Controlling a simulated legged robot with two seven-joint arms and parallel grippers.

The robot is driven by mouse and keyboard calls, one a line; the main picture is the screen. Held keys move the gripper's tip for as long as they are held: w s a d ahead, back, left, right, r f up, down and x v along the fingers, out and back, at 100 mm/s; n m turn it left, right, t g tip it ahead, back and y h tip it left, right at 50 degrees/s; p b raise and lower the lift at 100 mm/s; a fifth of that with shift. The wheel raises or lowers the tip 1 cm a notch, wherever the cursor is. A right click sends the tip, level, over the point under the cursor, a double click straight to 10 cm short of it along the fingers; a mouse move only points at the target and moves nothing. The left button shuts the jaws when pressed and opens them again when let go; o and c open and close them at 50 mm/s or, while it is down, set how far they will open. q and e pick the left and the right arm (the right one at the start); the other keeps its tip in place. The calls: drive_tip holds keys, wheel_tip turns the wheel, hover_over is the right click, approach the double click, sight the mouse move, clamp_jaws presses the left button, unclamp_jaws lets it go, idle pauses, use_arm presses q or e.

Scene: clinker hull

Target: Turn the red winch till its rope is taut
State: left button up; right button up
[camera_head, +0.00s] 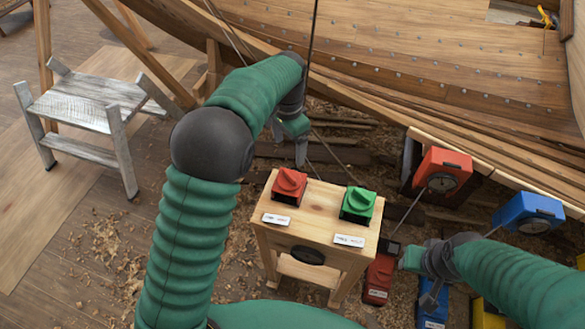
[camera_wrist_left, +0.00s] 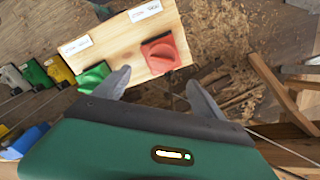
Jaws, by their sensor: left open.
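A wooden stand (camera_head: 310,236) carries a red knob unit (camera_head: 289,185) at left and a green one (camera_head: 357,204) at right. The red knob also shows in the left wrist view (camera_wrist_left: 160,53). I cannot tell which red device is the winch. A red box with a dial (camera_head: 442,170) hangs by the hull, and a thin rope runs down from it towards a red unit (camera_head: 380,279) on the floor. My left gripper (camera_head: 290,142) is open and empty, behind and above the red knob, apart from it. My right gripper (camera_head: 408,258) is beside the floor unit; its fingers are unclear.
A blue dial box (camera_head: 529,212) hangs at right, with a rope too. Yellow and blue units stand on the floor, partly behind my right arm. The planked hull (camera_head: 400,70) fills the back. A white trestle (camera_head: 90,101) stands at left.

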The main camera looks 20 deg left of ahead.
sight(289, 174)
use_arm(q)
drive_tip(key=f, duration=0.8)
drive_tip(key=w+f, duration=0.1)
drive_tip(key=f, duration=0.4)
drive_tip(key=shift+a+p, duration=0.2)
drive_tip(key=shift+p, duration=0.15)
drive_tip(key=shift+s+f, duration=0.15)
drive_tip(key=shift+f, duration=0.45)
use_arm(e)
drive_tip(key=shift+w+r, duration=0.25)
drive_tip(key=shift+w, duration=0.1)
use_arm(q)
drive_tip(key=shift+c, duration=0.4)
use_arm(e)
drive_tip(key=shift+w+a, duration=0.1)
use_arm(q)
drive_tip(key=c, duration=1.3)
